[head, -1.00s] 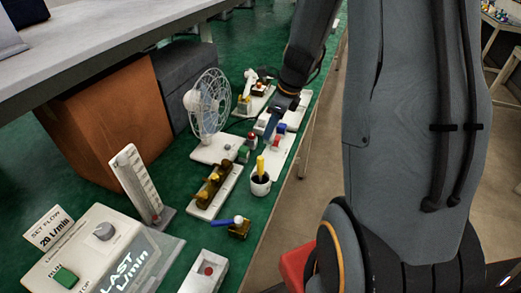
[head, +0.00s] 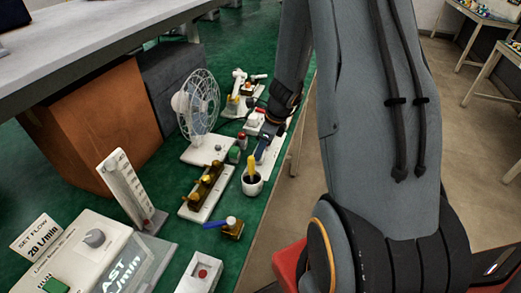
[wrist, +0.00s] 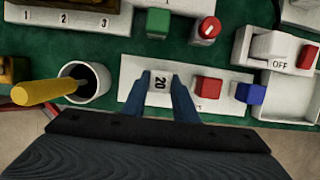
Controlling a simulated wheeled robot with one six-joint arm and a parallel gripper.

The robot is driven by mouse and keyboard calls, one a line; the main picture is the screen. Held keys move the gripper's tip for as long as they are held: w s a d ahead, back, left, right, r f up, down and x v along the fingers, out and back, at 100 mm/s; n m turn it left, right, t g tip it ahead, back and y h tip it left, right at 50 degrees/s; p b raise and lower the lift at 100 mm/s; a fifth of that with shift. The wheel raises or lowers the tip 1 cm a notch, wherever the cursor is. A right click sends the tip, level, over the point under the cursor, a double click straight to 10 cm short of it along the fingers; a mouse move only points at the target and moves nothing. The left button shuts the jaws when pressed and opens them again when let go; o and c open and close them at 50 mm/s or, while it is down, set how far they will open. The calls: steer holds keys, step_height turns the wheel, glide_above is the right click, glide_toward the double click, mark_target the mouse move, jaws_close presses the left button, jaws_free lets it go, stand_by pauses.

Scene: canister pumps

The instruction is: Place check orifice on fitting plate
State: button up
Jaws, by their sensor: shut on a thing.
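My gripper (wrist: 168,92) is shut on a small pale block marked 20 (wrist: 160,84), which I take to be the check orifice. Its blue fingers are on either side of the block. The block is over or on a white plate (wrist: 222,108) with a red block (wrist: 208,86) and a blue block (wrist: 249,93) to its right. I cannot tell whether the 20 block touches this plate, or whether this is the fitting plate. In the head view my gripper (head: 265,148) is low behind the cup, and the block is hidden.
A white cup (wrist: 86,84) with a yellow-handled tool (wrist: 45,91) stands just left of my gripper. A plate numbered 1 to 3 (wrist: 62,20), a green block (wrist: 158,22), a red-topped piece (wrist: 206,30) and an OFF switch (wrist: 275,48) are nearby. A fan (head: 200,105) stands behind.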

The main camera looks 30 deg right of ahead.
steer(key=shift+f, duration=0.15)
steer(key=o, duration=1.1)
steer(key=shift+r, duration=0.45)
steer(key=v, duration=1.1)
steer(key=s+a+r+n, duration=0.1)
steer(key=s+a+n, duration=0.3)
steer(key=n, duration=0.5)
steer(key=s+a+r+n+h, duration=0.1)
steer(key=s+a+r+n, duration=0.1)
steer(key=s+a+n, duration=0.3)
steer(key=s+a+r+n+h, duration=0.1)
steer(key=s+a+n, duration=0.3)
steer(key=n, duration=0.9)
steer(key=shift+s+a+r+g, duration=0.15)
steer(key=shift+a+g, duration=0.15)
steer(key=shift+g, duration=0.1)
